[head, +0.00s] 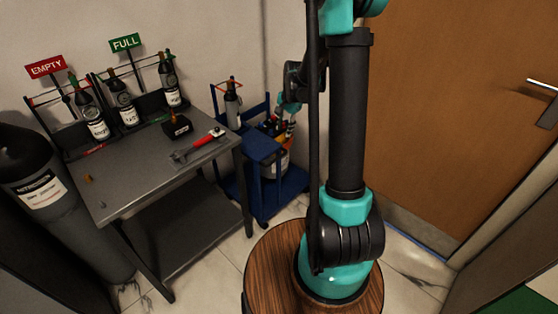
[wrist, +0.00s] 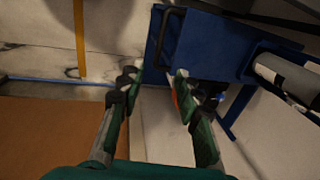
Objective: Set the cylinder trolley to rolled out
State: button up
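The blue cylinder trolley (head: 262,146) stands on the floor just right of the grey workbench, against the back wall, with cylinders in it. In the wrist view its blue panel (wrist: 210,48) fills the upper middle, and a grey cylinder (wrist: 285,75) lies across the right edge. My gripper (wrist: 156,82) is open, its two fingers apart with nothing clearly held between them. The blue frame shows just beyond the fingertips; I cannot tell whether they touch it. In the head view my gripper (head: 290,105) is small and partly hidden beside the trolley, behind my arm.
The grey workbench (head: 130,182) carries a wrench (head: 197,147), a small black block (head: 177,126) and several bottles in racks under EMPTY and FULL signs. A large grey cylinder (head: 50,205) stands at left. A brown door (head: 455,120) is at right. Some tiled floor is clear before the trolley.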

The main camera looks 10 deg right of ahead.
aim_at(278, 157)
jog(key=w+f, duration=0.1)
jog(key=f, duration=0.4)
jog(key=a+f, duration=0.1)
jog(key=f, duration=0.5)
jog(key=w+a+f, duration=0.1)
jog(key=f, duration=0.5)
jog(key=shift+w, duration=0.35)
jog(key=shift+c, duration=0.2)
grip_shut()
